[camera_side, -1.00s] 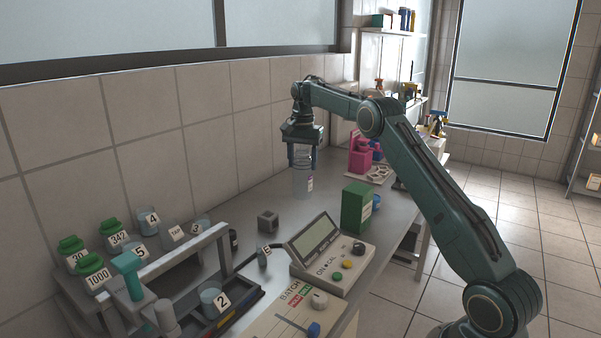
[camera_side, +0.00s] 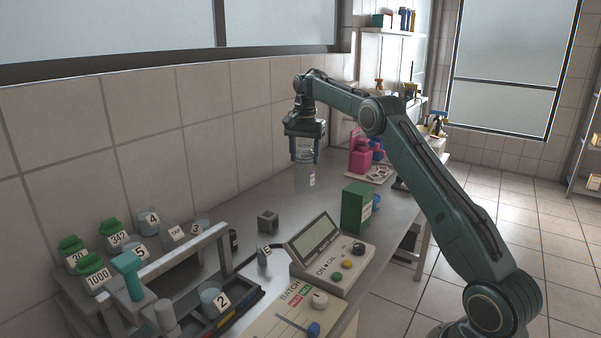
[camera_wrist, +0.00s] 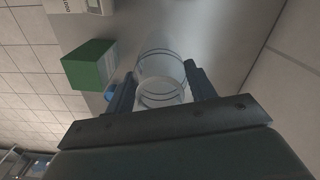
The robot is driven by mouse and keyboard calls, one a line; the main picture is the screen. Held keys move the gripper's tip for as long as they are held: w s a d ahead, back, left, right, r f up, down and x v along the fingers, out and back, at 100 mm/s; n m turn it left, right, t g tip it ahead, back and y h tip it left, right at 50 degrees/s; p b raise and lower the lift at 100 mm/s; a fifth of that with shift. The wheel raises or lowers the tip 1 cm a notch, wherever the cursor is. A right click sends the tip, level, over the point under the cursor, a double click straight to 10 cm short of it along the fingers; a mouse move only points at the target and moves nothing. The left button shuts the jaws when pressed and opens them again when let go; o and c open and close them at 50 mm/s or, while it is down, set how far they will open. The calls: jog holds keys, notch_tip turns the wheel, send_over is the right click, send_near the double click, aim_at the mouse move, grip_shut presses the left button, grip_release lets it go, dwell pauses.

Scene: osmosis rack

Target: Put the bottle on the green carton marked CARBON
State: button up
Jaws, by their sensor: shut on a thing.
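In the wrist view the clear bottle (camera_wrist: 162,78) sits between the two dark fingers of my gripper (camera_wrist: 162,90). I cannot tell for sure whether its base touches the bench. The green carton (camera_side: 356,207) stands upright on the bench, nearer the camera and to the right of the bottle. It also shows in the wrist view (camera_wrist: 88,65), left of the bottle. Its CARBON marking is not readable.
A meter with a screen (camera_side: 328,254) stands in front of the carton. A small grey block (camera_side: 268,220) lies left of it. A blue object (camera_side: 376,202) is beside the carton. Pink containers (camera_side: 361,160) stand behind. A rack with numbered bottles (camera_side: 165,265) fills the left.

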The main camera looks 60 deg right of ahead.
jog(key=s+d+r, duration=0.2)
jog(key=s+r, duration=0.3)
jog(key=s, duration=0.2)
jog(key=s+d+r, duration=0.3)
jog(key=s+r, duration=0.3)
jog(key=s, duration=0.2)
jog(key=shift+s+d+r+m, duration=0.15)
jog(key=shift+s+d+m, duration=0.15)
jog(key=shift+d+m, duration=0.1)
jog(key=shift+f, duration=4.05)
jog(key=o, duration=1.2)
jog(key=shift+f, duration=0.15)
